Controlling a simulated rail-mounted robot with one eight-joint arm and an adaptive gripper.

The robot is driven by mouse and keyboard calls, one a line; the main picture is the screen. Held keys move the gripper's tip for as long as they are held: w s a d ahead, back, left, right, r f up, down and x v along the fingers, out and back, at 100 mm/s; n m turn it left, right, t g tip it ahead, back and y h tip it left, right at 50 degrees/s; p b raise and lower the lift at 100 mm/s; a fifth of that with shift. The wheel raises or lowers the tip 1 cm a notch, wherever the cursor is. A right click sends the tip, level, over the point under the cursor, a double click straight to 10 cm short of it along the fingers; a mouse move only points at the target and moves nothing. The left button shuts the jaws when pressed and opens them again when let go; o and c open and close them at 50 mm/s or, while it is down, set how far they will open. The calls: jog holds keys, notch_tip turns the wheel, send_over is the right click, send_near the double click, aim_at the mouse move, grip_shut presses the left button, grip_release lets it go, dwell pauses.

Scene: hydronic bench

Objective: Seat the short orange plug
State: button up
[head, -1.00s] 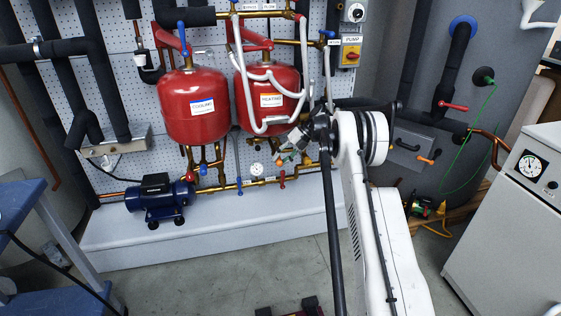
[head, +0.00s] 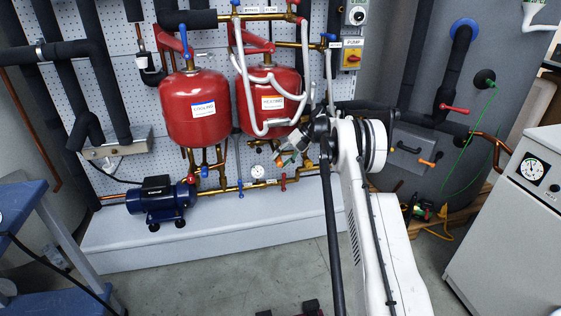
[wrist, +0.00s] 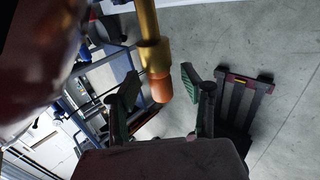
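The short orange plug (wrist: 160,88) shows in the wrist view at the lower end of a brass fitting (wrist: 150,50). Whether it is fully seated there I cannot tell. My gripper (wrist: 160,92) is open, with one green-padded finger on each side of the plug and a visible gap on both sides. In the head view my gripper (head: 285,160) is small, below the red heating tank (head: 268,102) and in front of the brass pipes. The plug cannot be made out clearly there.
The cooling tank (head: 194,108) stands to the left, and a blue pump (head: 160,200) sits on the grey ledge (head: 200,240). A pressure gauge (head: 257,172) and valve handles are close to my gripper.

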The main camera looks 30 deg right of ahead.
jog(key=shift+d, duration=0.1)
jog(key=v, duration=1.2)
